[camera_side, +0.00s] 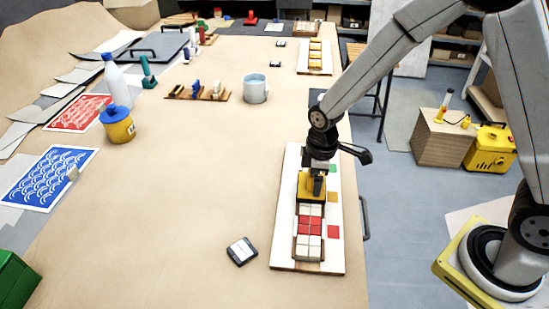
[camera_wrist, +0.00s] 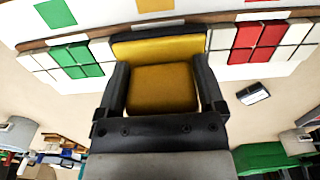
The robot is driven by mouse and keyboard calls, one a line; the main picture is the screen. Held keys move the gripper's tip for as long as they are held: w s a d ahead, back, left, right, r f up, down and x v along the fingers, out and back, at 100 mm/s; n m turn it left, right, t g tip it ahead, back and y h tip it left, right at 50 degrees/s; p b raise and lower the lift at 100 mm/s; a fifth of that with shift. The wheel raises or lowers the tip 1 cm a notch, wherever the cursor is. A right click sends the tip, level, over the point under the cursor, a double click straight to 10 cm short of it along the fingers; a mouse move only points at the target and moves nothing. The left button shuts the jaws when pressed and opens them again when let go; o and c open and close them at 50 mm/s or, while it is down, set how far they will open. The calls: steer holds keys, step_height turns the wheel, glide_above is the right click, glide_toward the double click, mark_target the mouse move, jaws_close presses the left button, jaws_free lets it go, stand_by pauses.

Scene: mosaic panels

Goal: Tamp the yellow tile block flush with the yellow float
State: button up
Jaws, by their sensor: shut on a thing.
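My gripper (camera_wrist: 162,92) is shut on the yellow float, with a black finger on each side of its yellow grip block (camera_wrist: 162,88). A wider yellow part with a dark edge (camera_wrist: 160,47) shows just beyond the fingers; it sits in the tile row between the green and red blocks. In the side view the yellow float (camera_side: 304,189) is under my gripper (camera_side: 315,181), over the row on the white board (camera_side: 283,240). I cannot pick out the yellow tile block apart from the float, or tell whether it is flush.
Red and white tiles (camera_side: 310,225) lie in the near part of the row. Green tiles (camera_wrist: 77,60) lie on its other side. Coloured swatches, one of them red (camera_side: 333,231), run along the board's right side. A small black-rimmed device (camera_side: 242,251) lies left of the board; the table around it is clear.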

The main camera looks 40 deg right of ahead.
steer(key=shift+s, duration=0.1)
steer(key=shift+r, duration=3.5)
steer(key=shift+w, duration=0.2)
